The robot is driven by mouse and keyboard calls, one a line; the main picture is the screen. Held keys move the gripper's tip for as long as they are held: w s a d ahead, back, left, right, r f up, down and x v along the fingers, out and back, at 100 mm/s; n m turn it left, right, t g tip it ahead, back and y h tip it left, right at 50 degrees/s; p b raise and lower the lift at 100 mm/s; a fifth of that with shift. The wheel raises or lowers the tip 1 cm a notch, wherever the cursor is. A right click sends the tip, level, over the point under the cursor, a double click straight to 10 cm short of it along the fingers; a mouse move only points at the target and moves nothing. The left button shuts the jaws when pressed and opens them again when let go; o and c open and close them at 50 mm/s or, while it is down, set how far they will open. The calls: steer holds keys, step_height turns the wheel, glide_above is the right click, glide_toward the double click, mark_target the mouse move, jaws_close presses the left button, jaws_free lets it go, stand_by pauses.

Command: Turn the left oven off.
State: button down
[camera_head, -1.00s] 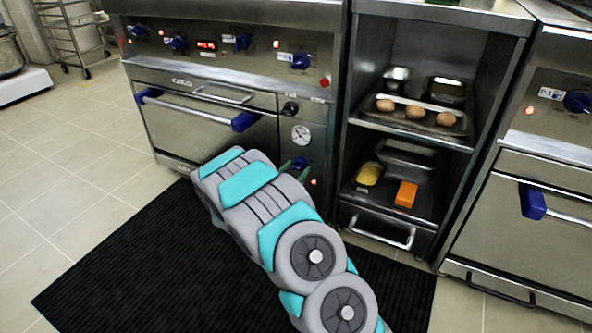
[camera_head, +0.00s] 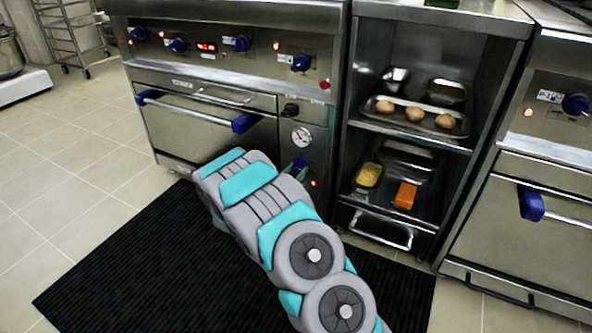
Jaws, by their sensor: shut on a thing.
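The left oven (camera_head: 200,125) stands at the back left, with its door shut and a blue-ended handle. A blue knob (camera_head: 301,162) sits low on its right-hand panel, below a round dial (camera_head: 301,137). A small red-orange light (camera_head: 313,183) glows beside the knob. My gripper (camera_head: 299,169) is at this knob, mostly hidden behind my grey and teal arm. A little of the fingers shows, and it is shut on the knob. The knob's exact angle is too small to read.
An open shelf unit (camera_head: 345,190) to the right holds eggs on a tray (camera_head: 455,130), a yellow item (camera_head: 368,175) and an orange block (camera_head: 405,195). Another oven (camera_head: 510,230) stands at the far right. A black mat (camera_head: 120,270) covers the floor in front.

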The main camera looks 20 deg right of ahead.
steer(key=n+p, duration=0.1)
steer(key=p, duration=0.1)
steer(key=n+p, duration=0.1)
steer(key=p, duration=0.1)
steer(key=shift+r+n, duration=0.35)
steer(key=shift+n, duration=0.05)
steer(key=n+p, duration=0.3)
steer(key=shift+f+n+p, duration=0.1)
steer(key=shift+n+p, duration=0.2)
steer(key=shift+p, duration=0.05)
steer(key=shift+f+n+p, duration=0.1)
steer(key=shift+n+p, duration=1.75)
steer(key=shift+n, duration=0.75)
steer(key=shift+c, duration=1.6)
jaws_free()
steer(key=shift+s+f, duration=0.1)
